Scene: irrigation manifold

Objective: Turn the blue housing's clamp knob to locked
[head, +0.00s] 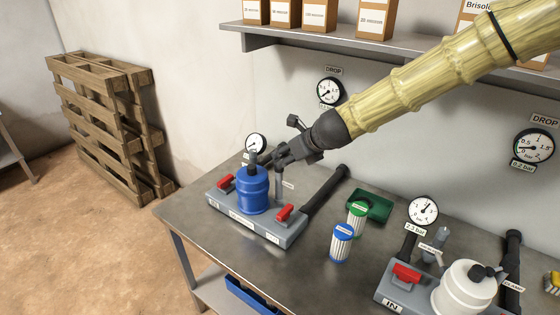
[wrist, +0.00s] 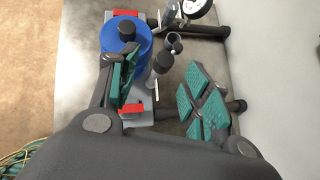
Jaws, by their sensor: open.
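The blue housing (head: 252,192) stands upright on a grey manifold block at the table's left side, its dark cap on top. It also shows in the wrist view (wrist: 114,37). Beside it is a grey post with a dark knob (wrist: 162,62), likely the clamp knob; a small label sits near this post in the head view. My gripper (head: 276,158) is above and beside the housing, pointing down. In the wrist view my gripper (wrist: 164,88) is open, with green pads either side of the knob. I see no contact with the knob. Its lock marking is unreadable.
Red valve handles (head: 284,212) sit on the block, and a gauge (head: 255,143) stands behind. Two filter cartridges (head: 342,243) and a green tray (head: 378,206) are to the right. A white housing (head: 462,288) stands further right. A shelf (head: 330,41) hangs above.

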